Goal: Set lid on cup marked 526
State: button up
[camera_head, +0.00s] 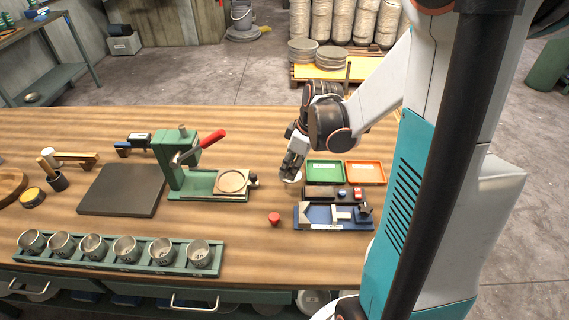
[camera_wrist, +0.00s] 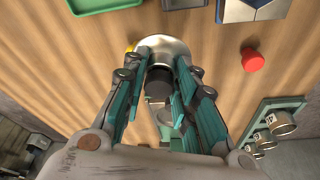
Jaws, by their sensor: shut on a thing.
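My gripper (camera_head: 291,166) is above the table, right of the green press, its fingers pointing down. In the wrist view my gripper (camera_wrist: 159,80) is closed around the black knob (camera_wrist: 158,88) of a silver round lid (camera_wrist: 172,46). Only the pale edge of the lid (camera_head: 292,178) shows under the fingers in the head view. Several metal cups stand in a row in a green rack (camera_head: 222,247) at the front left, the rightmost cup (camera_head: 200,256) at its end. Their markings are too small to read, so I cannot tell which is 526.
A green press (camera_head: 172,165) with a red handle and a dark mat (camera_head: 122,190) lie behind the rack. A red knob-like piece (camera_head: 274,218) and a blue fixture (camera_head: 309,226) are in front of my gripper. Green (camera_head: 325,172) and orange (camera_head: 365,173) trays are to its right.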

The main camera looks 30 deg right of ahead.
jog(key=shift+r+p, duration=1.8)
jog(key=shift+r, duration=0.65)
jog(key=shift+f, duration=0.15)
